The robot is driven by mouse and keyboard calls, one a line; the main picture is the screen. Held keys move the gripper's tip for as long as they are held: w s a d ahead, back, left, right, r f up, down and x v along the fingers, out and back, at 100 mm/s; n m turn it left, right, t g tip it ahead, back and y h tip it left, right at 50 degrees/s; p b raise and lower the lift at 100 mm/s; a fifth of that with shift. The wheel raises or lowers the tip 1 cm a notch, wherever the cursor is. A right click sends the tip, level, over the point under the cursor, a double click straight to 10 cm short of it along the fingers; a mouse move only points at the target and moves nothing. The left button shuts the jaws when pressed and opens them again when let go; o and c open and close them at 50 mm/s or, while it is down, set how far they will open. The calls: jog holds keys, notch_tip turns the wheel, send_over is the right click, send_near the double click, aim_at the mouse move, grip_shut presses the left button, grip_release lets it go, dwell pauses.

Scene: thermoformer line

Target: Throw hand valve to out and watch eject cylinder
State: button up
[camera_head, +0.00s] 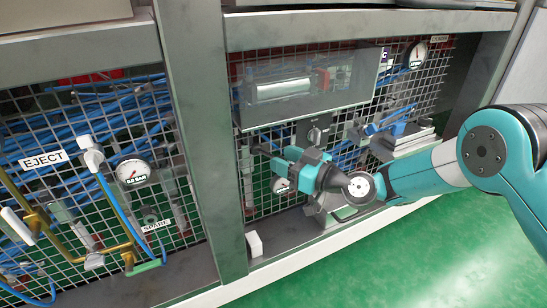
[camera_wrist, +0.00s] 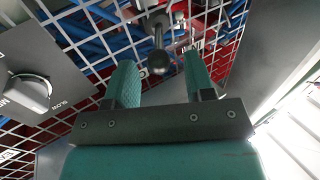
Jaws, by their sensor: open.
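A dark lever with a rounded knob (camera_wrist: 158,60) stands out from the mesh in the wrist view and looks like the hand valve's handle. My gripper (camera_head: 268,157) is open in front of the mesh panel, right of the middle post. In the wrist view its two teal fingers (camera_wrist: 160,82) lie left and right of the knob, with gaps; I see no contact. In the head view the gripper hides most of the lever. A silver cylinder (camera_head: 278,89) lies level behind a clear cover above, probably the eject cylinder. Its rod position is unclear.
A rotary selector (camera_head: 318,133) sits just above my gripper, and left of it in the wrist view (camera_wrist: 28,92). A thick grey post (camera_head: 200,120) stands to the left. Beyond it are an EJECT label (camera_head: 43,160) and a gauge (camera_head: 133,172). Green floor (camera_head: 420,250) is clear in front.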

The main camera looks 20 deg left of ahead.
aim_at(269, 155)
jog(key=shift+x, duration=1.8)
grip_shut()
jog(key=shift+s, duration=0.15)
